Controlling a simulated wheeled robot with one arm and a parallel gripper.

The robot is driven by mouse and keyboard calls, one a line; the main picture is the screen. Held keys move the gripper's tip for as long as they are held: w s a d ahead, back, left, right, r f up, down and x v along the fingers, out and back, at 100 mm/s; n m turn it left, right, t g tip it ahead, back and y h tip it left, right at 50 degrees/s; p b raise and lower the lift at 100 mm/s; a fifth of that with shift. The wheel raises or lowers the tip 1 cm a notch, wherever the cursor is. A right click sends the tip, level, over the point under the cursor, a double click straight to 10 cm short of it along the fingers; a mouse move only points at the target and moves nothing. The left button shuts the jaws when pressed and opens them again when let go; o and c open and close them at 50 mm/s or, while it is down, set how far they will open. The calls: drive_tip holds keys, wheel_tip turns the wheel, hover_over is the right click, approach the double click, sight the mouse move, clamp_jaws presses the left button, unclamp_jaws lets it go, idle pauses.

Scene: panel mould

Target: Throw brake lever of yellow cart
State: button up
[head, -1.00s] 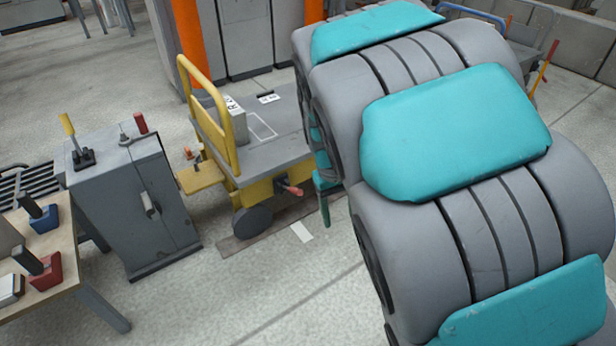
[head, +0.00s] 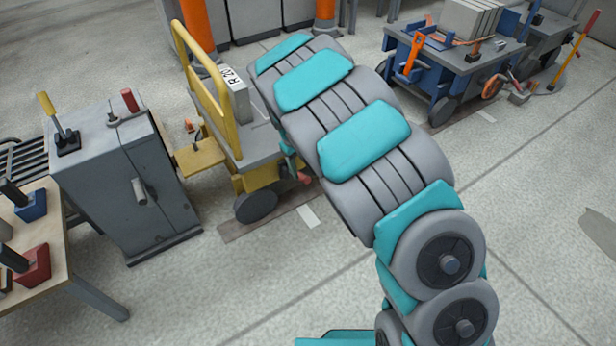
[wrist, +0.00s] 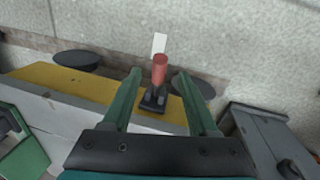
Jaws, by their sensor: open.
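The yellow cart (head: 262,178) with its tall yellow handle stands left of centre in the head view, partly hidden behind my arm. Its brake lever (head: 304,178), with a red grip, sticks out low on the near side beside my arm. In the wrist view the brake lever (wrist: 159,70) stands on a black base at the cart's yellow edge (wrist: 100,88). My gripper (wrist: 159,76) is open, its green fingers apart on either side of the lever in the picture. I see no finger touching it; the exact depth is unclear.
A grey cabinet (head: 125,185) with a yellow-topped lever stands left of the cart. A wooden workbench (head: 85,265) is at the lower left. A blue cart (head: 455,60) stands at the upper right.

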sight(305, 177)
drive_tip(key=f, duration=0.4)
drive_tip(key=d+f, duration=0.1)
drive_tip(key=f, duration=0.1)
drive_tip(key=shift+w+f, duration=0.35)
clamp_jaws()
idle(1.1)
